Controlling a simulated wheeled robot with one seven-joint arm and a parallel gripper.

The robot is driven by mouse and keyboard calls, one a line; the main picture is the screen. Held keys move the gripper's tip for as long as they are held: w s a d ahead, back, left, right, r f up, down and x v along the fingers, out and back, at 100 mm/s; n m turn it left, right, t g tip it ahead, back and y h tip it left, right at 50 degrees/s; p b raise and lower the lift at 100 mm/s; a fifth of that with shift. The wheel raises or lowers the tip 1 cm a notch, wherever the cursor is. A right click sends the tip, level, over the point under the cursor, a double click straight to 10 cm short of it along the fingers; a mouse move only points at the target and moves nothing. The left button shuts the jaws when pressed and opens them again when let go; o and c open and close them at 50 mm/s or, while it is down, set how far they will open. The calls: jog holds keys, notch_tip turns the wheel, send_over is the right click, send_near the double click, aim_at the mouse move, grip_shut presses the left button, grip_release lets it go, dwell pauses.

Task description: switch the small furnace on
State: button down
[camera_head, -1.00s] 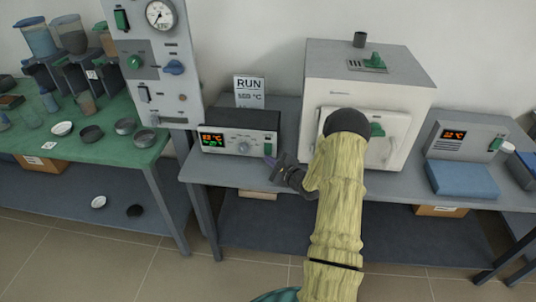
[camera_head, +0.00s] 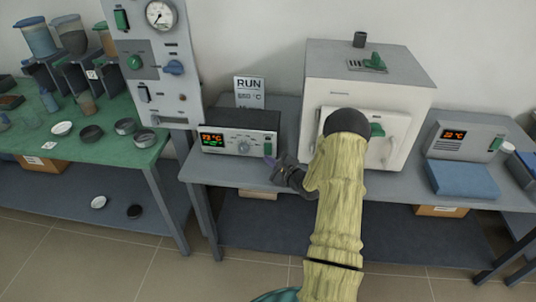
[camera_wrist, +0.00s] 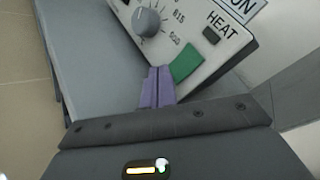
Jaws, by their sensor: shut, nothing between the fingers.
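A grey control box (camera_head: 240,138) with a lit display (camera_head: 212,139), a round dial (camera_head: 243,147) and a green switch (camera_head: 268,146) stands on the bench left of the white furnace (camera_head: 370,90). My gripper (camera_head: 269,163) is shut and empty, just in front of the box's lower right. In the wrist view its purple fingertips (camera_wrist: 158,75) are together, beside the lower left of the green switch (camera_wrist: 186,63). I cannot tell if they touch the panel. The HEAT lamp (camera_wrist: 211,35) looks dark. My arm covers part of the furnace front.
A card (camera_head: 249,91) reading RUN stands behind the control box. Another unit with an orange display (camera_head: 453,134) and a blue block (camera_head: 462,179) are to the right. A tall gauge panel (camera_head: 155,65) and a green-topped table (camera_head: 90,150) are left.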

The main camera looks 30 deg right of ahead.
dwell(0.3)
jog(key=shift+w+d, duration=0.25)
jog(key=shift+w, duration=0.1)
jog(key=shift+w+d, duration=0.2)
jog(key=shift+w, duration=0.05)
dwell(0.7)
dwell(0.3)
jog(key=shift+s+a+p, duration=0.4)
jog(key=shift+s+p, duration=0.1)
jog(key=shift+s, duration=0.15)
jog(key=shift+s+a+r+p, duration=0.15)
jog(key=shift+s+a+p, duration=0.45)
jog(key=shift+s, duration=0.45)
jog(key=shift+s+a+r+p, duration=0.15)
jog(key=shift+s+a+p, duration=0.25)
jog(key=shift+s+a, duration=0.5)
jog(key=shift+s, duration=0.1)
